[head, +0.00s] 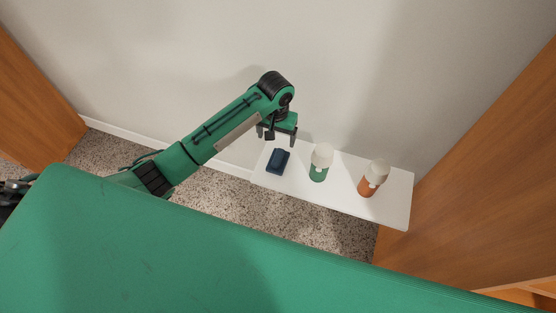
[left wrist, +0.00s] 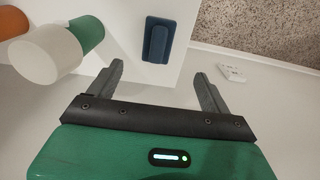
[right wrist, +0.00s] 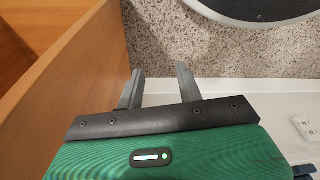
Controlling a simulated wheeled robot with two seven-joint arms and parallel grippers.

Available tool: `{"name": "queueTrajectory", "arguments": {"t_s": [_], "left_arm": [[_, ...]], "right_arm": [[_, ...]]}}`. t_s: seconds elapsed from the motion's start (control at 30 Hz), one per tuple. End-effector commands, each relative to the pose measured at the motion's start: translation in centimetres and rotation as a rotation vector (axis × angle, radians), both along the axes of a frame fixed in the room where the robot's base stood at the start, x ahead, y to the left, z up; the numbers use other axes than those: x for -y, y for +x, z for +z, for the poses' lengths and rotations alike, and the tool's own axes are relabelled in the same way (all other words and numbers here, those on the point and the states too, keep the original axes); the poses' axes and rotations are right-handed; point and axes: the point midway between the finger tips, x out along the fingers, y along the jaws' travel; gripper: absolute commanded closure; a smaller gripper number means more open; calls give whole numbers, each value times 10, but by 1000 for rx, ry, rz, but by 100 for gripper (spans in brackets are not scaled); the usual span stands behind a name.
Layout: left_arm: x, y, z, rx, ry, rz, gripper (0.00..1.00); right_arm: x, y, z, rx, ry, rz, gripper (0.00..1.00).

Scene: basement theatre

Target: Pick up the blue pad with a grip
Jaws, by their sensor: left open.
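The blue pad with a grip (head: 278,161) lies on the left end of a white shelf (head: 340,194) by the wall. It also shows in the left wrist view (left wrist: 158,40), ahead of the fingers and apart from them. My left gripper (head: 279,138) is open and empty, above and just behind the pad in the head view; its fingers show in the left wrist view (left wrist: 160,85). My right gripper (right wrist: 158,85) shows only in the right wrist view, with its fingers apart and nothing between them.
A green bottle with a white top (head: 320,163) stands right of the pad. An orange bottle with a white top (head: 373,178) stands farther right. A wooden panel (head: 480,180) rises beyond the shelf's right end. The wall (head: 190,50) is close behind the shelf.

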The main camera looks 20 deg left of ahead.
Motion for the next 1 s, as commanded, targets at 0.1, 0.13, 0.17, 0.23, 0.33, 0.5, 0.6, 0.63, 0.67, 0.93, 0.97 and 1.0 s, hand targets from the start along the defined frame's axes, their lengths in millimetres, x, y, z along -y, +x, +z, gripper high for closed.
{"name": "queueTrajectory", "arguments": {"t_s": [0.1,0.13,0.17,0.23,0.33,0.5,0.6,0.63,0.67,0.93,0.97,1.0], "left_arm": [[-1,1,-15,-5,3,4,18],[-1,0,-20,-6,2,4,18],[-1,0,-27,-5,2,4,18],[0,1,-41,-5,1,4,18],[0,0,-61,-4,2,3,18],[0,1,-81,-2,1,2,18],[0,1,-86,-1,1,2,18],[1,2,-88,-2,1,2,18],[1,2,-91,-3,1,2,18],[3,8,-130,-2,2,2,18],[3,7,-132,-2,2,2,18],[3,7,-135,-2,2,2,18]], "right_arm": [[-1,1,3,2,1,-1,64],[-1,2,5,2,2,-1,64],[-2,2,8,2,3,-2,64],[-2,4,14,3,4,-1,64],[-3,5,23,4,5,-3,64],[-4,7,34,4,8,-4,64],[-4,7,37,5,8,-5,64],[-4,7,38,6,8,-5,64],[-4,8,39,7,8,-5,64],[-5,11,53,24,11,-5,64],[-5,12,54,26,12,-5,64],[-4,12,56,27,12,-5,64]]}}
